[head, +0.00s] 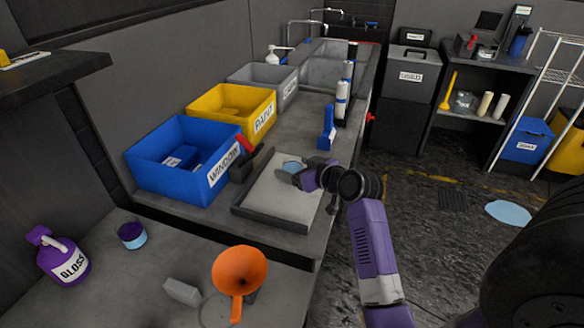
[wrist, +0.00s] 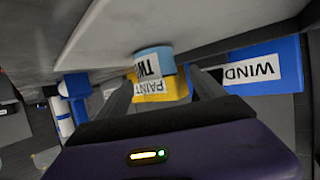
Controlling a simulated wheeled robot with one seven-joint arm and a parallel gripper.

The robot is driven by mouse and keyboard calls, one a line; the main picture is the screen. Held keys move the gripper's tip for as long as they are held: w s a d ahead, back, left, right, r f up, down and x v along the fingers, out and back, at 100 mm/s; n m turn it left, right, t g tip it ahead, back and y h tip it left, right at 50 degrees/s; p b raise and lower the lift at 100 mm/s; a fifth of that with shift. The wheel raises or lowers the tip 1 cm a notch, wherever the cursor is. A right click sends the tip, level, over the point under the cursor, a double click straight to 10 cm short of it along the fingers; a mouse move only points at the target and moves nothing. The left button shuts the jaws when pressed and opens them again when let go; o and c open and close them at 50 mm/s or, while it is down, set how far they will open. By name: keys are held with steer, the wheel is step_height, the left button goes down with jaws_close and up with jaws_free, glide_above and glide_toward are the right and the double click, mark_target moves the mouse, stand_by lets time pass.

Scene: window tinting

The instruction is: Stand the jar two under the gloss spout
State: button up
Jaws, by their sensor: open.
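Jar two (wrist: 150,66), pale blue with a white label reading "TW", stands on the light tray (head: 274,193) on the counter. In the head view its light blue top (head: 292,166) shows beside my gripper (head: 294,175), which partly hides it. My gripper is open; in the wrist view the fingers (wrist: 163,80) point at the jar, which appears between their tips. Whether they touch it, I cannot tell. A purple jug labelled GLOSS (head: 70,265) is on the lower counter at left; its spout is not clear.
Another blue and purple jar (head: 132,236) stands right of the jug. An orange funnel (head: 239,270) and a grey block (head: 182,292) are in front. A blue WINDOW bin (head: 160,180) and a yellow PAINT bin (head: 215,105) stand left of the tray.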

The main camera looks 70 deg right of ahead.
steer(key=shift+x, duration=0.9)
steer(key=shift+c, duration=0.2)
steer(key=shift+r, duration=0.1)
steer(key=c, duration=1.6)
step_height(320, 180, up, 20)
steer(key=shift+p, duration=0.45)
